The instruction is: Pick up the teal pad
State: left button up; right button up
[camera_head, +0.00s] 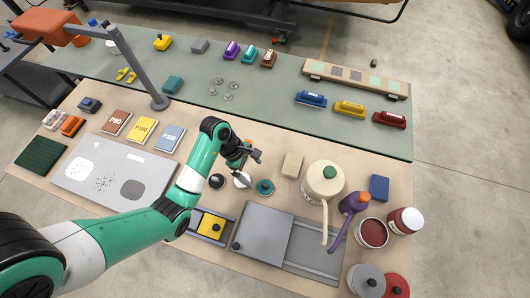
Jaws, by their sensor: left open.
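A round teal pad (265,187) with a dark raised centre lies on the tan bench top, at the right end of a short row of round pads. A white pad (242,180) and a black pad (217,181) lie to its left. My left gripper (246,165) is open and empty, just above and behind the white pad, a little left of the teal one. It partly covers the white pad; the teal pad is uncovered. A teal block (173,85) also lies farther back on the green mat. My right gripper is not in view.
A beige block (292,166) and a cream jug (323,182) stand to the right of the teal pad. A grey sliding plate (263,236) lies in front of it. A grey post (140,65) rises at the back left.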

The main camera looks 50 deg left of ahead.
aim_at(265, 185)
pick_arm(q)
jog(key=b+x, duration=0.2)
jog(key=x, duration=0.4)
jog(key=shift+d, duration=0.1)
jog(key=shift+w+d+f, duration=0.1)
jog(key=shift+w+f, duration=0.1)
jog(key=shift+f, duration=0.05)
jog(key=b+x, duration=0.2)
jog(key=x, duration=0.3)
jog(key=shift+s+f, duration=0.1)
jog(key=c, duration=1.2)
jog(key=shift+c, duration=0.2)
